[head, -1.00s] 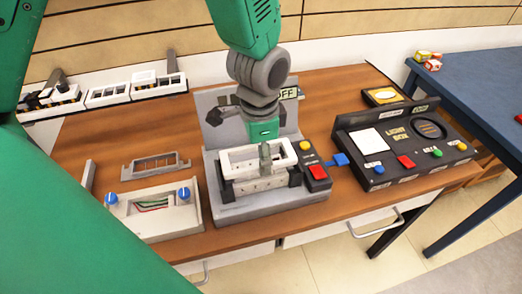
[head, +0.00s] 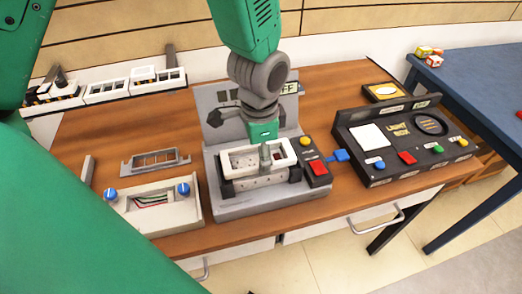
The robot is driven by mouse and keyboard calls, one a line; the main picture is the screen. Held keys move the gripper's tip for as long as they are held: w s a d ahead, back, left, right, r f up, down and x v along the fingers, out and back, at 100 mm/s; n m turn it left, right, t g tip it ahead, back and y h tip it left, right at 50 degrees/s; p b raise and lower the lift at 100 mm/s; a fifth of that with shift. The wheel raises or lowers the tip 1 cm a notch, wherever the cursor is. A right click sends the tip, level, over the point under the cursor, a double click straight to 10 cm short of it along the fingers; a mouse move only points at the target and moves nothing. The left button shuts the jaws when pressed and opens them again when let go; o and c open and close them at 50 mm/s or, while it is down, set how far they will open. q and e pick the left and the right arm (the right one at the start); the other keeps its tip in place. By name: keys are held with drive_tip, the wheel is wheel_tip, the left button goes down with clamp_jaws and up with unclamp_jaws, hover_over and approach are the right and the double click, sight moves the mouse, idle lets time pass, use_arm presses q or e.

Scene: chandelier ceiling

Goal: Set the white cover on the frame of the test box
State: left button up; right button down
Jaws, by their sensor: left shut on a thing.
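The white cover (head: 237,162) is a rectangular frame with an opening, held over the middle of the test box (head: 225,207). The test box has a grey base, a raised grey back panel and a light frame (head: 258,182) with dark corner pieces. My left gripper (head: 265,155) comes down from above and is shut on the white cover near its middle. The cover lies close over the frame, roughly lined up with it. I cannot tell whether they touch all round. The gripper hides part of the cover's opening. My right gripper is not in view.
A side panel (head: 316,172) with yellow and red buttons is right of the frame, with a blue plug (head: 341,155) beside it. A black light box (head: 390,167) stands right. A blue-knobbed box (head: 160,218) and grey bracket (head: 155,161) are left. White trays (head: 108,90) stand behind.

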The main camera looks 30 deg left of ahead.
use_arm(q)
drive_tip(key=shift+f, duration=0.2)
idle(0.3)
drive_tip(key=shift+f, duration=0.4)
drive_tip(key=shift+f, duration=0.1)
idle(0.7)
drive_tip(key=o, duration=1.3)
wheel_tip(320, 180, up, 6)
drive_tip(key=p, duration=0.7)
